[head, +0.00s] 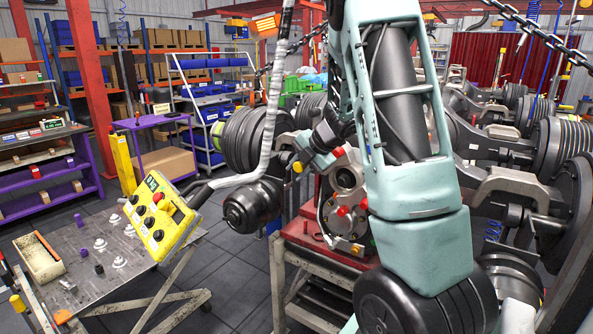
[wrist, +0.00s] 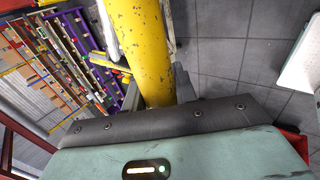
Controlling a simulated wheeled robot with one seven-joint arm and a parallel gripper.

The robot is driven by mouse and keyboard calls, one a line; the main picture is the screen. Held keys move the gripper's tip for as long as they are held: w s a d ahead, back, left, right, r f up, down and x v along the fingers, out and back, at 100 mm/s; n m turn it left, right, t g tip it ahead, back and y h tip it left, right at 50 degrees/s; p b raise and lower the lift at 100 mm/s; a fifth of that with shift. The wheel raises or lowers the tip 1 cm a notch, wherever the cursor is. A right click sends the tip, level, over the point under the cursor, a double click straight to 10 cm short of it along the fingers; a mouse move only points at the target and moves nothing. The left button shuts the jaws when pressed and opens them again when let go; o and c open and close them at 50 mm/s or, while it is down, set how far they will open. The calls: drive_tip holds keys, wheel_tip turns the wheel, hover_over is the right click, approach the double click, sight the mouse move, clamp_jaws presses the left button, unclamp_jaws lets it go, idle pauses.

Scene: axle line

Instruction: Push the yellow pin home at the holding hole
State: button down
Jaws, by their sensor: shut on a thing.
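The yellow pin (wrist: 141,45) is a thick, chipped yellow cylinder in the wrist view. It runs from the top edge down between the dark jaws of my gripper (wrist: 153,92). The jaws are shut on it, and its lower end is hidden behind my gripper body. In the head view my gripper (head: 313,155) is small, beside a grey housing (head: 345,195) with red plugs. A small yellow end (head: 298,167) shows at the jaws and seems to be the pin. I cannot make out the holding hole or whether the pin is in it.
A yellow control box (head: 158,215) hangs left of the housing, over a metal cart (head: 105,262) with small parts. A purple shelf (head: 50,170) stands at the far left. Axles with dark drums (head: 560,140) crowd the right. Grey floor (head: 235,250) is open between cart and axle stand.

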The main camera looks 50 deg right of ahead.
drive_tip(key=shift+d, duration=0.5)
drive_tip(key=c, duration=1)
unclamp_jaws()
drive_tip(key=b+v, duration=0.1)
drive_tip(key=v, duration=1.6)
drive_tip(key=shift+r, duration=0.2)
